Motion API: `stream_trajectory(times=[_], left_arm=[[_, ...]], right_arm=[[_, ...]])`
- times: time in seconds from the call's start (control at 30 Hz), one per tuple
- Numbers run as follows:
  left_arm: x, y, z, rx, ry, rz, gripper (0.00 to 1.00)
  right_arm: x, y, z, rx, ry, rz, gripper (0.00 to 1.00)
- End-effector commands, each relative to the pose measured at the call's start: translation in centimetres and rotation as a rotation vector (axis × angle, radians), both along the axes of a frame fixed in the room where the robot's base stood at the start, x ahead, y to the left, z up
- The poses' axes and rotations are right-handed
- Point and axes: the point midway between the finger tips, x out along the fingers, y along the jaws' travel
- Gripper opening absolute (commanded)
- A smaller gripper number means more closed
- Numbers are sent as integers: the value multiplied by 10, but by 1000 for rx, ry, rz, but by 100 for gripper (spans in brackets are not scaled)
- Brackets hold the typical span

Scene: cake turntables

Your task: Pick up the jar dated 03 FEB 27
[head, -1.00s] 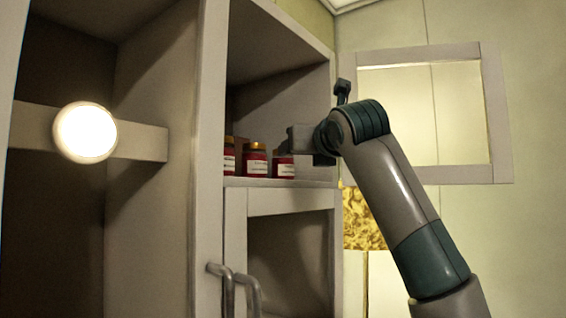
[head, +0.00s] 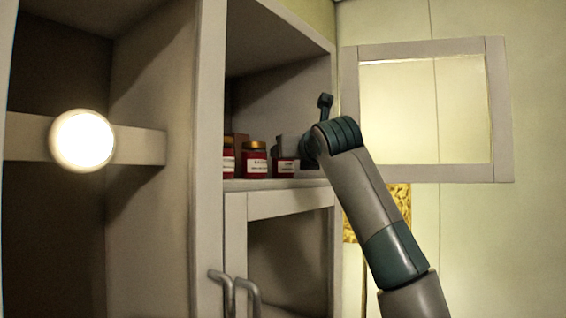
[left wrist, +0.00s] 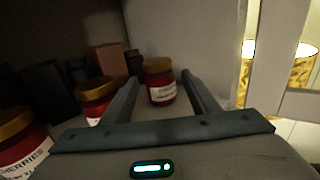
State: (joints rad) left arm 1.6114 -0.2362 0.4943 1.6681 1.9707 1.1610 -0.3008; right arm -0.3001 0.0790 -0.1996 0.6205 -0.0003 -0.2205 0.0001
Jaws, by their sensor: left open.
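Three red jars with gold lids stand on the cabinet shelf: a left jar (head: 228,161), a middle jar (head: 255,162) and a right jar (head: 285,168). The left wrist view also shows the left (left wrist: 22,150), middle (left wrist: 93,92) and right jar (left wrist: 161,88). A near label reads CHERRIES; I cannot read any date. My left gripper (left wrist: 160,78) is open, its fingers pointing at the right jar, one towards each side of it. In the head view my left gripper (head: 292,150) partly hides that jar. My right gripper is not in view.
Dark boxes and a brown box (left wrist: 108,58) stand behind the jars. The cabinet's side wall (left wrist: 190,35) is close on the right. Below the shelf (head: 270,184) is a cabinet door (head: 285,204) with handles. A bright round lamp (head: 82,141) is at the left.

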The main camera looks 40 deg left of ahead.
Motion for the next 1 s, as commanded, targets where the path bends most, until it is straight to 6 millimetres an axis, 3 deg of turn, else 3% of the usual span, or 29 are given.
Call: stream_trajectory(times=[0.4,1.0], left_arm=[[19,36,4,-1,3,2,55],[23,41,1,1,1,1,55]], right_arm=[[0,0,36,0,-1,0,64],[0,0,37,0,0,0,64]])
